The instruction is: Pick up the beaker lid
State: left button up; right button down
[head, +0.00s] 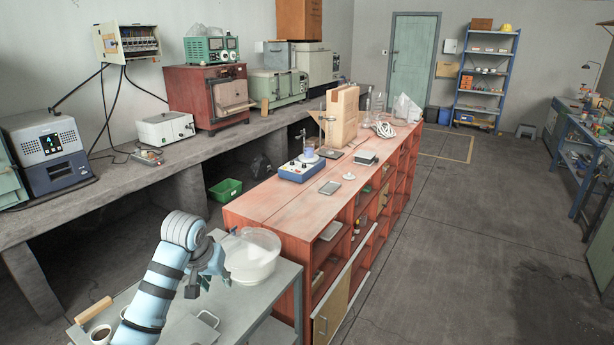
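A small white round piece (348,176), which looks like the beaker lid, lies on the red bench top near its right edge. A small beaker with bluish contents (309,150) stands on the blue stirrer (299,170) to its left. My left gripper (208,272) is low in the head view, over the grey cart and beside a translucent bowl, well short of the lid. Its fingers are small and dark, so its opening cannot be told. My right gripper is out of view.
The grey metal cart (232,310) carries the translucent bowl (252,258), a mug (101,335) and a wooden-handled item. On the red bench (275,207), a grey flat device (330,187) lies near the lid, with a wooden block (342,115) behind. Floor to the right is clear.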

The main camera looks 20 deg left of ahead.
aim_at(349, 177)
jog(key=i, duration=2.8)
jog(key=z, duration=0.4)
